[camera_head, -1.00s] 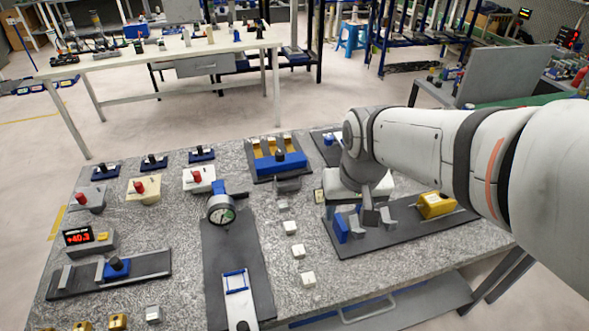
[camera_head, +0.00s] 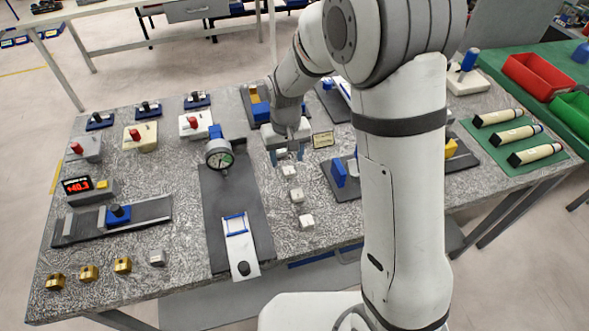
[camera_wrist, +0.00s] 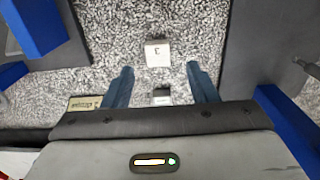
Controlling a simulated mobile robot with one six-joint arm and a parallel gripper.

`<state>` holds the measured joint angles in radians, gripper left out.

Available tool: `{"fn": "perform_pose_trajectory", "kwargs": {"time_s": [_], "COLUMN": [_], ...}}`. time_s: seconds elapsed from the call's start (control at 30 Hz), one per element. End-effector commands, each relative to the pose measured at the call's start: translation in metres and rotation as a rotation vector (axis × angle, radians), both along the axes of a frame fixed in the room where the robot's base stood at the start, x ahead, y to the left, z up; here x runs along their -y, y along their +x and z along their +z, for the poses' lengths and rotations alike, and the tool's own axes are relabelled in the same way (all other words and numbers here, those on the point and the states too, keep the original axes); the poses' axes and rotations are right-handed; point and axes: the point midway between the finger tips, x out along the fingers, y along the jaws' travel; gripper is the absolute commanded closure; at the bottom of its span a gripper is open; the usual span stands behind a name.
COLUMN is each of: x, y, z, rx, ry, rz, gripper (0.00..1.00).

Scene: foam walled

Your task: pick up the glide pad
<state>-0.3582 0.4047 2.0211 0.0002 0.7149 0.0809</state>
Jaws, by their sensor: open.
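Small whitish blocks stand in a row on the speckled grey stone table (camera_head: 180,230). In the head view one block (camera_head: 289,171) is just in front of my gripper (camera_head: 287,155), with a second (camera_head: 297,195) and a third (camera_head: 307,222) nearer. No block is named glide pad in a way I can read. My gripper is open and points down. In the wrist view a block with a dark mark (camera_wrist: 158,53) lies just beyond my fingertips (camera_wrist: 160,69). Another block (camera_wrist: 161,97) lies between the fingers, partly hidden by the gripper body. I see no contact.
A dial gauge (camera_head: 219,155) on a dark plate stands left of the row. A dark fixture with a blue block (camera_head: 338,172) stands right, partly behind my arm. A small label plate (camera_head: 323,139) is beside my gripper. Brass pieces (camera_head: 88,273) lie front left.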

Motion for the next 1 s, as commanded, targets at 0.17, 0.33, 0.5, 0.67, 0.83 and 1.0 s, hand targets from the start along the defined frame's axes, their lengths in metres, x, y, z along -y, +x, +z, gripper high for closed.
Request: {"fn": "perform_pose_trajectory", "kwargs": {"time_s": [0.17,0.33,0.5,0.67,0.83,1.0], "x": [0.005,0.005,0.004,0.004,0.004,0.004], "y": [-0.005,-0.004,-0.004,-0.004,-0.004,-0.004], "z": [-0.027,-0.041,-0.042,-0.042,-0.042,-0.042], "rx": [-0.005,-0.002,-0.001,-0.001,-0.001,-0.001], "ry": [-0.003,-0.001,0.0,0.0,0.0,0.0], "rz": [-0.001,0.0,0.001,0.001,0.001,0.002], "gripper": [0.47,0.47,0.47,0.56,0.7,0.84]}}
